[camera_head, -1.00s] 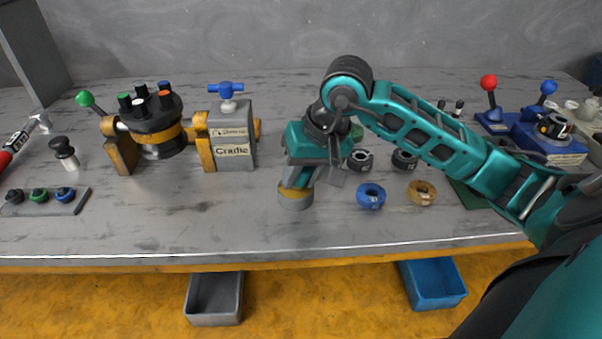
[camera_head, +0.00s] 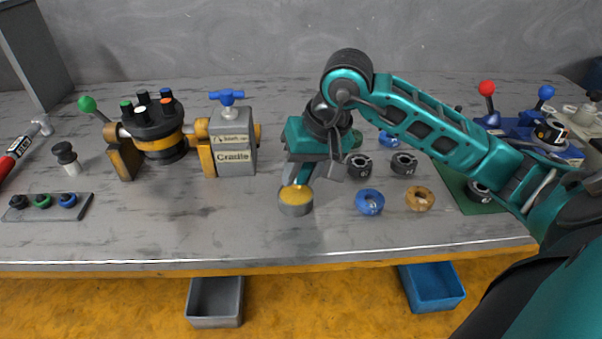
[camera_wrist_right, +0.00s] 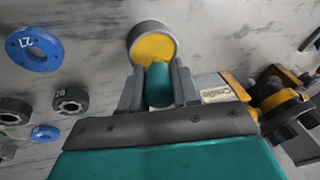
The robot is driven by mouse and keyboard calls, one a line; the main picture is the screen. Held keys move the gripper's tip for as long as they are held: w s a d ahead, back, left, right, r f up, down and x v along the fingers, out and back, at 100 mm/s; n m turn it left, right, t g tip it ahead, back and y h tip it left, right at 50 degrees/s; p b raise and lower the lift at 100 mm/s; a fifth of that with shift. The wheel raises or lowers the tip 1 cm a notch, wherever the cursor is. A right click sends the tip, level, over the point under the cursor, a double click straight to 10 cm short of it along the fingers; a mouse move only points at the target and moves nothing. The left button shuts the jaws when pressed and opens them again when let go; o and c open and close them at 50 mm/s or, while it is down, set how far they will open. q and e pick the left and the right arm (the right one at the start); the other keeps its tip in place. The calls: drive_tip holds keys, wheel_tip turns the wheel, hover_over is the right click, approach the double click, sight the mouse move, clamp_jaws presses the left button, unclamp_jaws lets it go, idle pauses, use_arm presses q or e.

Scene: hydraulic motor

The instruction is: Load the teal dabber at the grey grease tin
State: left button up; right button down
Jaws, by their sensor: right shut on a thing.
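The grey grease tin (camera_head: 295,208) stands on the bench with yellow grease showing in its open top. It also shows in the right wrist view (camera_wrist_right: 146,29). My right gripper (camera_head: 302,176) is shut on the teal dabber (camera_wrist_right: 158,85), pointing down just above the tin. In the wrist view the dabber is between both fingers and overlaps the tin's near edge. In the head view the dabber is mostly hidden by the gripper, and I cannot tell whether its tip touches the grease. My left gripper is not in view.
The cradle (camera_head: 233,143) with its black drum (camera_head: 152,118) stands to the left. Blue (camera_head: 370,201), tan (camera_head: 420,198) and dark rings lie right of the tin. Grey (camera_head: 215,302) and blue (camera_head: 432,287) bins hang below the bench's front edge. Bench between cradle and tin is clear.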

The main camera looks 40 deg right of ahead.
drive_tip(key=shift+r+p, duration=1.1)
drive_tip(key=shift+r, duration=1.2)
